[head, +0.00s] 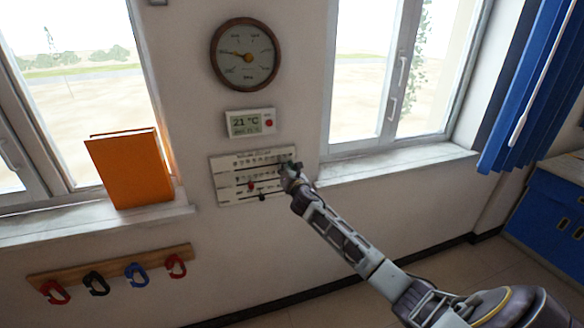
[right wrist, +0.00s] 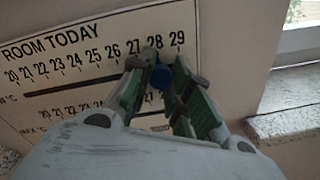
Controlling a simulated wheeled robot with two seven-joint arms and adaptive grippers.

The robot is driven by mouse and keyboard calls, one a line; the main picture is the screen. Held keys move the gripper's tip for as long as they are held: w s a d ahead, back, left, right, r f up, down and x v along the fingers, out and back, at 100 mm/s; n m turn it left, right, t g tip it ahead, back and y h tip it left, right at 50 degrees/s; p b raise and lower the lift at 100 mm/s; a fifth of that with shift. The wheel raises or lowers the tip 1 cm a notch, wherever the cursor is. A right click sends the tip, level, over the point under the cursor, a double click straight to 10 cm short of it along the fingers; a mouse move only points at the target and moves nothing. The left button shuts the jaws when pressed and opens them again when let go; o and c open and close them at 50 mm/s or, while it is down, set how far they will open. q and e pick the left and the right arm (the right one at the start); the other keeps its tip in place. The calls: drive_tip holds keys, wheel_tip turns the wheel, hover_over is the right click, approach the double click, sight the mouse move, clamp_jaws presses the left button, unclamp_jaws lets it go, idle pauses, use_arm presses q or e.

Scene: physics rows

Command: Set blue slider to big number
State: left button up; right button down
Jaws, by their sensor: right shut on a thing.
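A white number board (head: 228,190) hangs on the wall, with several slots and printed scales. In the right wrist view the board (right wrist: 60,62) reads "ROOM TODAY", and its top scale runs from 20 to 29. The round blue slider (right wrist: 161,77) is at the right part of the top slot, just below the 28. My right gripper (head: 290,170) is at the board's right end. In the right wrist view its green fingers (right wrist: 160,82) are shut on the blue slider. The blue slider is hidden by the gripper in the head view. My left gripper is not in view.
A red slider (head: 250,186) and a dark slider (head: 262,197) sit on lower slots. A digital display (head: 249,122) and a round gauge (head: 245,53) hang above. An orange book (head: 130,168) stands on the left sill. Coloured hooks (head: 135,276) are below it.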

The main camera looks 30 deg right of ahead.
sight(243, 170)
drive_tip(key=w+a, duration=0.1)
drive_tip(key=a, duration=0.4)
drive_tip(key=w+a, duration=0.1)
drive_tip(key=a, duration=0.4)
drive_tip(key=w+a, duration=0.2)
drive_tip(key=a, duration=0.4)
drive_tip(key=shift+a, duration=0.1)
drive_tip(key=c, duration=1.3)
unclamp_jaws()
drive_tip(key=shift+v, duration=6.05)
